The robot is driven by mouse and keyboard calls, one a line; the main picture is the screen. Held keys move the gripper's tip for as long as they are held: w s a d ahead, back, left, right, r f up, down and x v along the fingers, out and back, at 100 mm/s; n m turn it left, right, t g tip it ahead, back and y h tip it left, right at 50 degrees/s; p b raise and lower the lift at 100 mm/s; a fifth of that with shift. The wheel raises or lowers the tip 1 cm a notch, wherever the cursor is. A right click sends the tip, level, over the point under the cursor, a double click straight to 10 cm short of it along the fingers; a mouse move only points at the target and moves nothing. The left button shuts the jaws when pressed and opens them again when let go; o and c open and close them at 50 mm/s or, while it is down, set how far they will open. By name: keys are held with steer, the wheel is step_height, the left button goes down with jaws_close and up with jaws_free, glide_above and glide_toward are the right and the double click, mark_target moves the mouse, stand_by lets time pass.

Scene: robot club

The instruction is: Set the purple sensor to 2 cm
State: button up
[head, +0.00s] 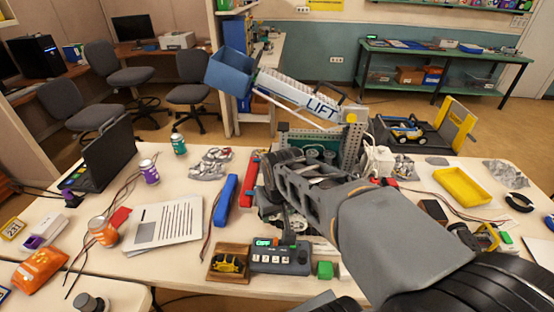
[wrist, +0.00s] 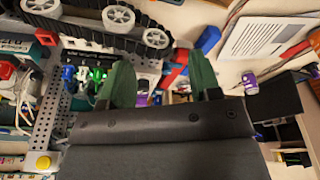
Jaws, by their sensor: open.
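My gripper (wrist: 160,85) is open and empty in the wrist view. In the head view my arm reaches over the middle of the table and hides the gripper tips and much of the model with the LIFT boom (head: 310,101). A grey control box (head: 281,259) with a lit green display stands in front.
The LIFT boom with its blue bucket (head: 230,73) rises behind my arm. A purple can (head: 149,172), a blue bar (head: 225,200) and a paper sheet (head: 165,223) lie left. A yellow tray (head: 462,187) lies right. Black tracks (wrist: 95,25) stand close above my fingers in the wrist view.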

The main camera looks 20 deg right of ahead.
steer(key=w+d+r+m+t+h+p, duration=0.1)
steer(key=w+d+r+m, duration=0.25)
steer(key=w, duration=0.55)
steer(key=w+d+r+m+h, duration=0.15)
steer(key=w+d+r, duration=0.3)
steer(key=w, duration=0.55)
steer(key=shift+y, duration=0.25)
steer(key=p+x, duration=0.1)
steer(key=x, duration=1.2)
steer(key=shift+d+f+p, duration=0.25)
steer(key=shift+p, duration=0.1)
jaws_close()
